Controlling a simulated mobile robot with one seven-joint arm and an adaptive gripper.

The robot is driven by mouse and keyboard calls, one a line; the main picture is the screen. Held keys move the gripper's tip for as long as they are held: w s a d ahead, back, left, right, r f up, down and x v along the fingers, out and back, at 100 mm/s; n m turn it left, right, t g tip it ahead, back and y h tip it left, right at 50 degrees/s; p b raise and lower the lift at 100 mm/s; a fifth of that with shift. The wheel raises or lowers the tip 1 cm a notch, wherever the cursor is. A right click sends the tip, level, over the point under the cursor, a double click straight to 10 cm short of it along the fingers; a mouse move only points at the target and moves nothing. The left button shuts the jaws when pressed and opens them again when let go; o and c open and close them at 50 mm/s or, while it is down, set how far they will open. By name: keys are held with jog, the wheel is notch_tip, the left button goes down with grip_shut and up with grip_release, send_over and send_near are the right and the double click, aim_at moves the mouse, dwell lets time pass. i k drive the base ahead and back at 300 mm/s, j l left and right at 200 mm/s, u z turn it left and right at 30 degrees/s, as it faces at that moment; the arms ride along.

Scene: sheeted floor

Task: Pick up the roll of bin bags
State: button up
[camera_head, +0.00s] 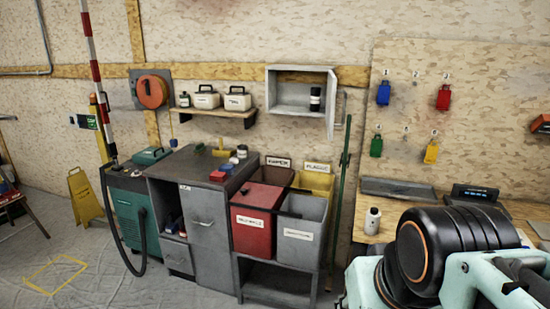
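A small dark upright cylinder with a pale band (315,99) stands in the open grey wall cabinet (285,97). It could be the roll of bin bags, but it is too small to tell. No other thing in view is clearly a roll of bags. The inside of the bins and of the grey cabinet's open compartment is mostly hidden. My arm fills the lower right corner, in front of the workbench. My gripper is out of view.
A grey cabinet (208,225) with small items on top stands beside red (257,222) and grey (300,235) bins on a stand. A green machine (131,205) and yellow floor sign (83,195) are left. A workbench (385,228) is right. Sheeted floor is clear at lower left.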

aim_at(315, 96)
jog(key=i+j+u, duration=0.1)
jog(key=i+u, duration=0.25)
jog(key=i, duration=0.15)
jog(key=i+l+u, duration=0.1)
jog(key=i+u, duration=0.25)
jog(key=i, duration=0.15)
jog(key=i+j+z, duration=0.15)
jog(key=i, duration=0.35)
jog(key=i+j+z, duration=0.15)
jog(key=i, duration=0.4)
jog(key=j, duration=0.1)
